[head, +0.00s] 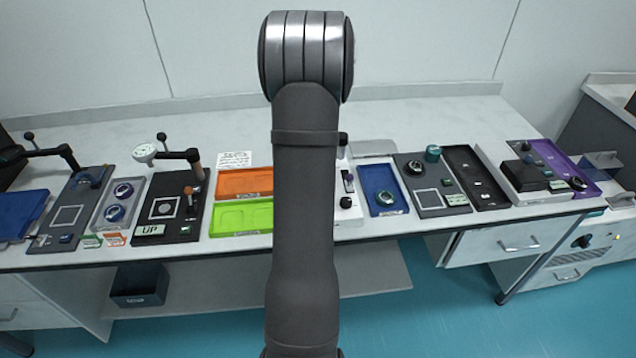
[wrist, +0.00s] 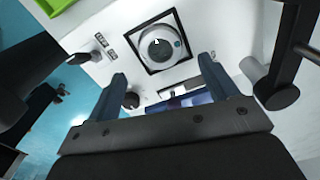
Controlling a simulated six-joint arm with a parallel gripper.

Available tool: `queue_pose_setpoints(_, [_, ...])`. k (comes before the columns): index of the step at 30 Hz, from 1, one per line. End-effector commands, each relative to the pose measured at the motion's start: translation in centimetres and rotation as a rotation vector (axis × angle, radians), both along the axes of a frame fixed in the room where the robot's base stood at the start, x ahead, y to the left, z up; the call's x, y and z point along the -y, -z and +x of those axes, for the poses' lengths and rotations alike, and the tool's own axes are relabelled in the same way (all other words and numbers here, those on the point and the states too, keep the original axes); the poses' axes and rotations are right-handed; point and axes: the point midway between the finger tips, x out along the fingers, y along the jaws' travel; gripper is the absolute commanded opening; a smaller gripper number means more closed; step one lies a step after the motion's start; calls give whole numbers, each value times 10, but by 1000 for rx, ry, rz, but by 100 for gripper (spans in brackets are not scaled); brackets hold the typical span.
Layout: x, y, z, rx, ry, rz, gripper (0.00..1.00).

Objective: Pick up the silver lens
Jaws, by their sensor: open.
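In the wrist view, a round piece with a silver-grey rim (wrist: 160,46) sits inside a black square frame on a white surface. It looks like the silver lens, but I cannot be sure. My gripper (wrist: 163,70) is open and empty, its two fingers spread wide and apart from the piece, which shows beyond the gap between them. In the head view my arm covers the middle of the bench, so neither my gripper nor this piece can be made out there.
Ring-shaped pieces lie in a grey tray (head: 104,211) and a blue tray (head: 383,208). Orange (head: 226,184) and green (head: 228,230) trays lie left of my arm. A dark stand with an overhanging arm (head: 180,156) rises at left. A dark post (wrist: 288,55) stands right in the wrist view.

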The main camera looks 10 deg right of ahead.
Motion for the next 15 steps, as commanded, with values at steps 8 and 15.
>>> queue_pose_setpoints(8, [0,36,1,-3,0,1,79])
queue_pose_setpoints(15, [1,52,1,0,0,1,79])
